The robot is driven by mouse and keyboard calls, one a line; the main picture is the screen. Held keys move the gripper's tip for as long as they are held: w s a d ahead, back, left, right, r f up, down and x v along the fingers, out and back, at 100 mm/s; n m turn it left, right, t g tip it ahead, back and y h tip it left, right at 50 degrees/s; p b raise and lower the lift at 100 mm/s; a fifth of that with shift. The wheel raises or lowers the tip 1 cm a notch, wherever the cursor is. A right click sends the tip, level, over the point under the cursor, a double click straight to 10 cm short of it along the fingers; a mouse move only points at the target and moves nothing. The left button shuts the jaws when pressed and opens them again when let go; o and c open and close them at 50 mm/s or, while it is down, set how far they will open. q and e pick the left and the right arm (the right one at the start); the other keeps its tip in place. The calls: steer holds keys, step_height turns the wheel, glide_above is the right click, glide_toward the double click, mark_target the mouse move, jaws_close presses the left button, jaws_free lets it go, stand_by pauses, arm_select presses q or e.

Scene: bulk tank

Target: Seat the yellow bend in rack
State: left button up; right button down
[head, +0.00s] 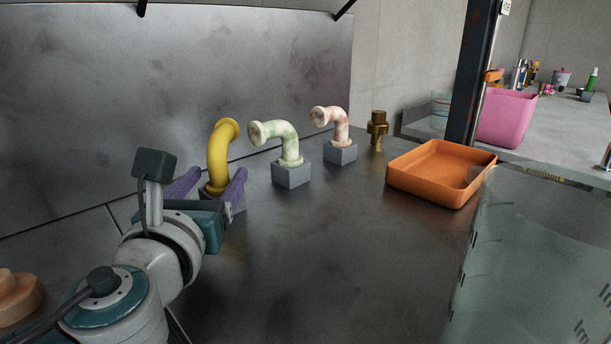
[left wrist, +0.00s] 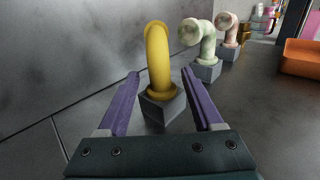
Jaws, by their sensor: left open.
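The yellow bend (head: 217,158) stands upright in a grey block at the left of a row of bends; it also shows in the left wrist view (left wrist: 159,60). Its grey block (left wrist: 163,106) is partly hidden by my gripper in the head view. My left gripper (head: 212,179) has purple fingers and is open, with one finger on either side of the yellow bend and its block. In the left wrist view the fingers (left wrist: 160,75) are apart from the bend, with gaps on both sides. My right gripper is not in view.
A green-marbled bend (head: 281,142) and a red-marbled bend (head: 332,123) stand in grey blocks to the right. Beyond are a brass fitting (head: 377,128) and an orange tray (head: 432,180). A clear tank (head: 545,265) is at front right. The middle of the dark table is clear.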

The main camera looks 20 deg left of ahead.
mark_target(216, 177)
arm_select(q)
steer(key=v, duration=0.5)
stand_by(0.3)
steer(key=s+a+r+n+g+p, duration=0.1)
steer(key=s+r+n+g+p, duration=0.35)
steer(key=n+p, duration=0.4)
steer(key=s+a+r+n+g+p, duration=0.2)
steer(key=s+r+n+g+p, duration=0.25)
steer(key=n, duration=0.65)
steer(key=s+d+r+n+g+h+p, duration=0.2)
steer(key=s+d+r+n+h+p, duration=0.1)
steer(key=s+d+n+p, duration=0.25)
steer(key=s+d+r+n+g+h+p, duration=0.2)
steer(key=s+d+r+n+h+p, duration=0.15)
steer(key=s+d+n+p, duration=0.2)
step_height(216, 177, up, 35)
steer(key=p, duration=3.6)
steer(key=shift+s+a+m, duration=0.2)
steer(key=shift+a+m, duration=0.1)
steer(key=shift+m, duration=0.05)
